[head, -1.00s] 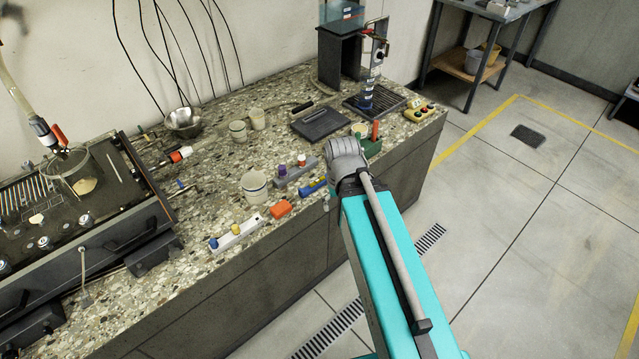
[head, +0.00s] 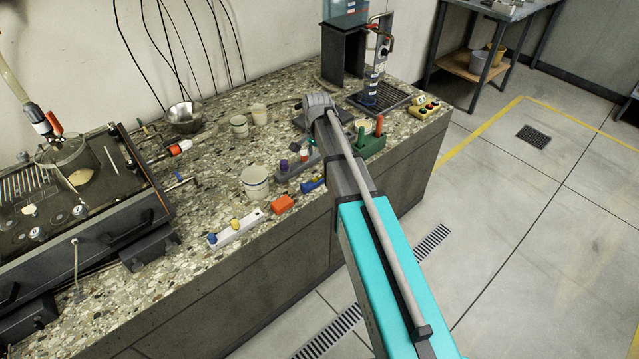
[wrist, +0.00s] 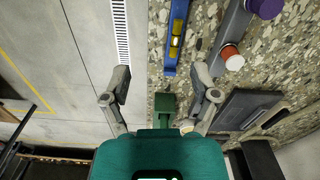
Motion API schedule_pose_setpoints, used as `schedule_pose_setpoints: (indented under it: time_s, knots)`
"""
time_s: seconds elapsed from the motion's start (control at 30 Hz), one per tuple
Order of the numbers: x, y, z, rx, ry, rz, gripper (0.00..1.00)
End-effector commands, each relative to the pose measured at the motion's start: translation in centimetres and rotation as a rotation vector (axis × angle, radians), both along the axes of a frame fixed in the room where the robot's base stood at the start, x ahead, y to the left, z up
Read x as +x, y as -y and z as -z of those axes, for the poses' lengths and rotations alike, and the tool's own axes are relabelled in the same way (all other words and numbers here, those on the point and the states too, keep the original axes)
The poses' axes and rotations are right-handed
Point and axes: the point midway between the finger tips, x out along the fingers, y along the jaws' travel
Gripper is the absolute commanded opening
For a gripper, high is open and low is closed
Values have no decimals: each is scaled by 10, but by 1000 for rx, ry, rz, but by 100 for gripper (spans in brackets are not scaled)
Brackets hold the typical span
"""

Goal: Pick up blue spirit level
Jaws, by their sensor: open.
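The blue spirit level (head: 312,185) lies on the speckled bench near its front edge, partly hidden behind my arm in the head view. In the wrist view the blue level (wrist: 173,52), with a yellow vial window, runs from the top edge down to just above and between the fingertips. My gripper (wrist: 162,85) is open and empty, its two fingers spread wide, and the level's near end is beyond the fingertips. In the head view my arm reaches over the bench, and whether the fingers show there is unclear.
A grey block with purple and red knobs (wrist: 229,58) lies right of the level in the wrist view. A black plate (wrist: 240,112) lies lower right. A green holder (head: 370,143) stands right of my arm. An orange block (head: 283,204) and white cup (head: 255,183) are left.

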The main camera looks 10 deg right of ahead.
Motion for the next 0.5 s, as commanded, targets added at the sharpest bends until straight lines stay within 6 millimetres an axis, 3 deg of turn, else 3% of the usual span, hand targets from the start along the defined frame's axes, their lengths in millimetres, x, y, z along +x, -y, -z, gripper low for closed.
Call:
schedule_pose_setpoints:
  time_s: [0.03, 0.13, 0.5]
  knots:
    - [15, -2, 4, 0, 0, 37, 77]
    - [26, -4, 6, 0, 0, 97, 77]
    - [30, -5, 6, 0, 0, 134, 77]
